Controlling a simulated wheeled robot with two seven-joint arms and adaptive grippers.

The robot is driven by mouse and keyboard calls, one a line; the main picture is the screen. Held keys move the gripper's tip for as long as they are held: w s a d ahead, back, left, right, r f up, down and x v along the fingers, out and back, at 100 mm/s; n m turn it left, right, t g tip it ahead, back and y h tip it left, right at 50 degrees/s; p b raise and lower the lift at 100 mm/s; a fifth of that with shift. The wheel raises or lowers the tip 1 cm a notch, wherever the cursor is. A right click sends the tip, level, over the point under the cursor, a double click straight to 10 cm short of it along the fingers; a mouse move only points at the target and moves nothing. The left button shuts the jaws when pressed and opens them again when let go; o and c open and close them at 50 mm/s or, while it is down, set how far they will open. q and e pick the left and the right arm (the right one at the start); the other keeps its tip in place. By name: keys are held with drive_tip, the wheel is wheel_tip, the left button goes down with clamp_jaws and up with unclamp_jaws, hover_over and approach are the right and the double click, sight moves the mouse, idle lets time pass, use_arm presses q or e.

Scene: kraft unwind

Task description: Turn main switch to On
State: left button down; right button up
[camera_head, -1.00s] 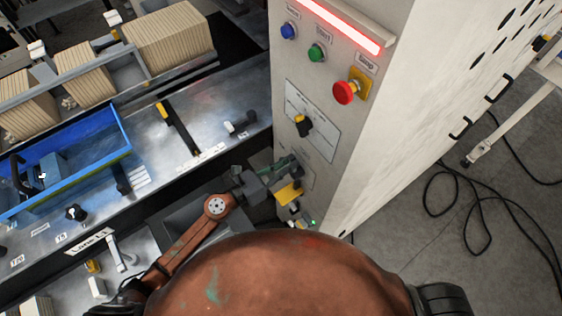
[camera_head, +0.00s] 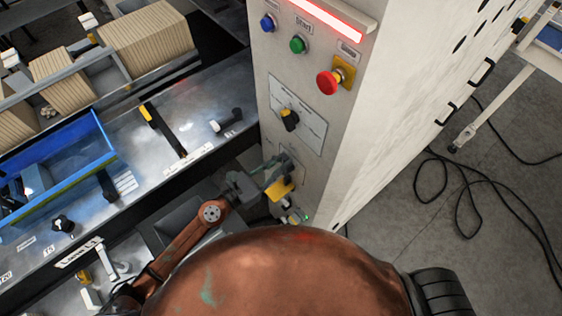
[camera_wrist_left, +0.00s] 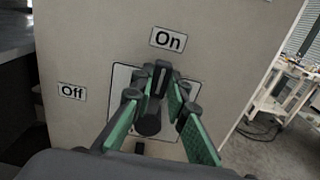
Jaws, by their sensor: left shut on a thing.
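The main switch is a black knob (camera_wrist_left: 161,80) with a pale line on a light plate on the cabinet face. In the left wrist view its line points up, near the "On" label (camera_wrist_left: 168,39); the "Off" label (camera_wrist_left: 72,92) is to the left. My left gripper (camera_wrist_left: 158,92) has its green-padded fingers either side of the knob and is shut on it. In the head view my left gripper (camera_head: 272,170) is at the switch, low on the cabinet's front; the knob is partly hidden there. My right gripper is not in view.
Above the switch are another black-and-yellow rotary knob (camera_head: 289,120), a red stop button (camera_head: 328,82), a green button (camera_head: 298,44) and a blue button (camera_head: 268,23). A yellow part (camera_head: 281,188) sits just below my gripper. A blue tray (camera_head: 60,175) is left; cables (camera_head: 465,205) lie right.

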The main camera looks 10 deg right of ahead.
use_arm(q)
drive_tip(key=c, duration=1.9)
unclamp_jaws()
drive_tip(key=v, duration=1.2)
drive_tip(key=shift+f, duration=0.1)
